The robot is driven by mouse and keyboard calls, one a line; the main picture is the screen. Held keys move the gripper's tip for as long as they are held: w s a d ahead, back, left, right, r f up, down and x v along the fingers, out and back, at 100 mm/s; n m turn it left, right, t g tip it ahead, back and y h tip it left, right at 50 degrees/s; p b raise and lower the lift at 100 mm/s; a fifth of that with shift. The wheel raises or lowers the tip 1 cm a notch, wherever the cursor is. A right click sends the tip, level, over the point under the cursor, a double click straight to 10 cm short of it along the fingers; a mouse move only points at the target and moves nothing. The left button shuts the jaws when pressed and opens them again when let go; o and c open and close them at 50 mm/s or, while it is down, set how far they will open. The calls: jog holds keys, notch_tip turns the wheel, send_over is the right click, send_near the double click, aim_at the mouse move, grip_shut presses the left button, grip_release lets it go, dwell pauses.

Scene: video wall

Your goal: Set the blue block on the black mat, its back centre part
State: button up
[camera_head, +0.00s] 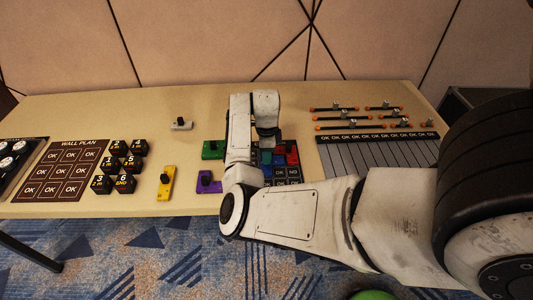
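The black mat (293,182) lies near the middle of the table's front part, with white-lettered squares along its front. My arm covers its left side. Small red, green and blue patches show on it. A blue patch (265,158) shows just below my gripper; I cannot tell whether it is the block or how it sits. My gripper (267,139) points down over the back part of the mat. Its fingertips are too small and hidden to tell whether they are open or hold anything.
Around the mat are a green piece (213,150), a purple piece (208,183) and a yellow piece (166,184) with knobs. Black numbered blocks (122,166) and the WALL PLAN board (64,168) are left. A striped board (375,153) and slider bars (362,116) are right.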

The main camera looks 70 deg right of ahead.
jog(key=o, duration=0.3)
jog(key=shift+o, duration=0.2)
notch_tip(320, 180, up, 12)
jog(key=n+h, duration=0.4)
jog(key=n, duration=1.2)
send_near(271, 167)
jog(key=a, duration=0.4)
jog(key=s+a+f+n+y, duration=0.2)
jog(key=a+n, duration=0.5)
jog(key=a, duration=0.4)
jog(key=s+a+f+n+t+y, duration=0.1)
jog(key=s+a+f+n, duration=0.4)
jog(key=a, duration=0.6)
jog(key=s+n, duration=0.2)
jog(key=n, duration=0.1)
jog(key=shift+s+y, duration=0.2)
jog(key=shift+y, duration=0.2)
jog(key=shift+f, duration=0.1)
